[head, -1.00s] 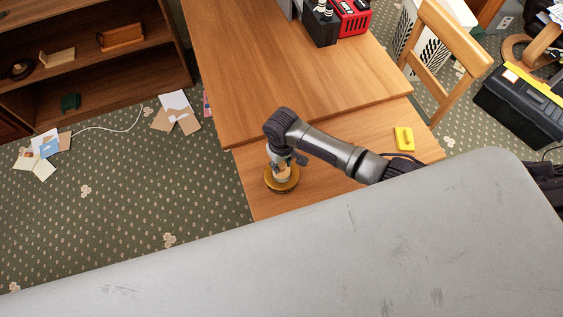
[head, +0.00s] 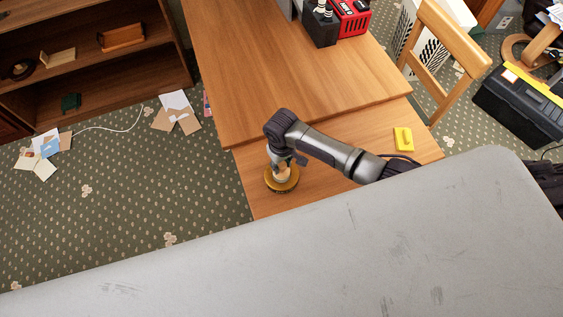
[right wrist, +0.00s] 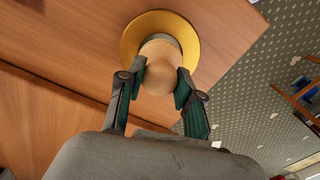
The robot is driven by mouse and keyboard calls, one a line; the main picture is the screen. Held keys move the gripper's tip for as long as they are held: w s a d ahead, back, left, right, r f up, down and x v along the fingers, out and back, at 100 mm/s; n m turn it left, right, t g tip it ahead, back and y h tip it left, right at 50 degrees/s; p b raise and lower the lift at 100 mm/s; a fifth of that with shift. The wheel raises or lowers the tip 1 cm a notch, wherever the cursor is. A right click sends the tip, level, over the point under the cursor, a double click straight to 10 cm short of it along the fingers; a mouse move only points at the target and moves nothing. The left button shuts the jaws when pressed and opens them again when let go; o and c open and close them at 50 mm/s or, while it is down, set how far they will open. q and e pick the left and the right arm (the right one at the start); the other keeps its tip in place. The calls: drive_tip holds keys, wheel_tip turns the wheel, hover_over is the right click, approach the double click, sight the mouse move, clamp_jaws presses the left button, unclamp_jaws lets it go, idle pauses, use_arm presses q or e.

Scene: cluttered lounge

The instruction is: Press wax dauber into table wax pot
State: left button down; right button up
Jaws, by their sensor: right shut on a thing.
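The wax dauber, with a rounded wooden knob (right wrist: 158,68), is between the fingers of my right gripper (right wrist: 160,83) in the right wrist view. The gripper is shut on the knob, one finger on each side. The wax pot, a round tin with a broad yellow rim (right wrist: 132,38), lies directly beyond the dauber; in the head view the pot (head: 281,187) stands near the table's left edge, under my right gripper (head: 281,165). The dauber's lower end is hidden, so I cannot tell how deep it sits. My left gripper is not in view.
The wooden table (head: 290,90) has a lower front section holding a yellow object (head: 403,139) at right. A red and black device (head: 347,18) stands at the back. A wooden chair (head: 440,50) is beside the table. Papers (head: 176,112) lie on the carpet.

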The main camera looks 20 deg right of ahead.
sight(282, 164)
drive_tip(key=shift+p, duration=0.3)
idle(0.5)
drive_tip(key=shift+f+b, duration=0.9)
drive_tip(key=shift+f, duration=0.25)
drive_tip(key=o, duration=1.1)
drive_tip(key=shift+o, duration=0.2)
wheel_tip(282, 164, up, 12)
drive_tip(key=shift+r, duration=0.1)
